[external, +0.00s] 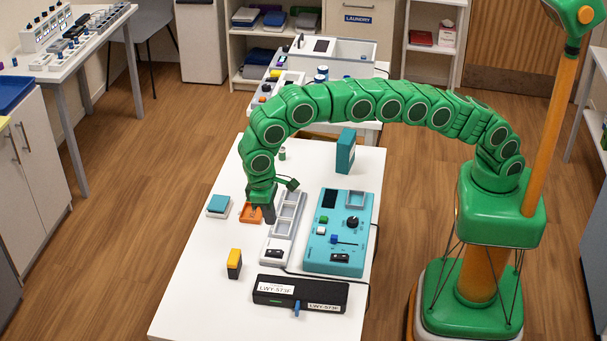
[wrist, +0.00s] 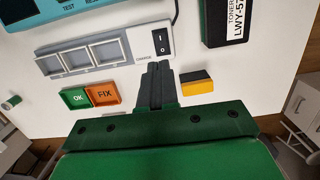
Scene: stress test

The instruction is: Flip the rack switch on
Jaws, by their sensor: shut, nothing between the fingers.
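The grey rack (external: 284,225) lies on the white table, with three square bays in a row. It also shows in the wrist view (wrist: 125,48). Its black rocker switch (wrist: 162,38) sits at one end, marked with a line and a circle; I cannot tell which side is pressed. In the external view the switch (external: 274,253) is at the rack's near end. My gripper (wrist: 158,68) is shut and empty, its tips just below the switch in the wrist picture. In the external view my gripper (external: 267,214) points down beside the rack's left side, apart from the switch.
An orange FIX tray (wrist: 103,95) and a green OK tray (wrist: 74,98) lie beside the rack. A yellow-and-black block (external: 234,262) stands at the near left. A black toner box (external: 300,293) lies in front; a teal panel (external: 340,232) is right of the rack.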

